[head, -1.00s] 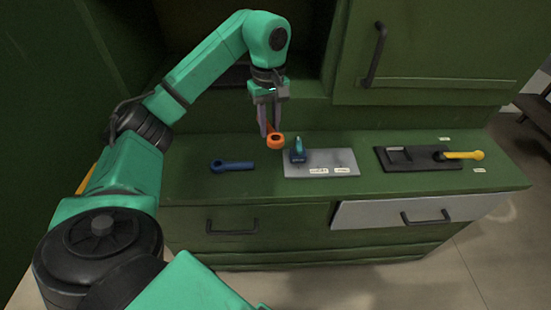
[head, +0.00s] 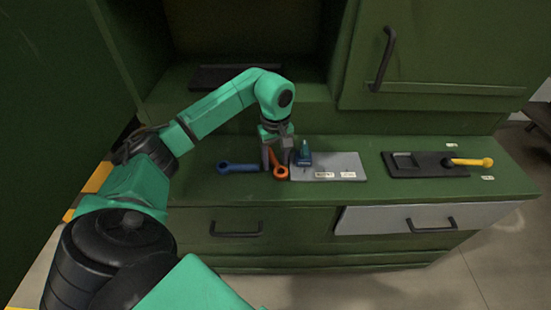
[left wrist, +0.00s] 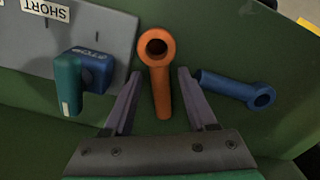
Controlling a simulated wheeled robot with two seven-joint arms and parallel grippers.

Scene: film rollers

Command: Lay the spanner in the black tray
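An orange ring-ended spanner-like tool (head: 281,173) is on the green counter between a blue ring-ended tool (head: 238,168) and a grey plate (head: 327,174). My left gripper (head: 276,160) is low over the orange tool. In the left wrist view its fingers (left wrist: 157,88) are open, one on each side of the orange tool (left wrist: 157,75), with gaps visible. The blue tool (left wrist: 240,90) lies outside the right finger. A black tray (head: 425,172) sits at the right of the counter, with a yellow ring-ended tool (head: 470,162) across its right side. My right gripper is out of view.
A teal and blue object (head: 304,154) stands on the grey plate's left end, close to the gripper. Small labels lie on the plate and counter. A dark flat tray (head: 225,77) is in the open cupboard behind. The counter between plate and black tray is clear.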

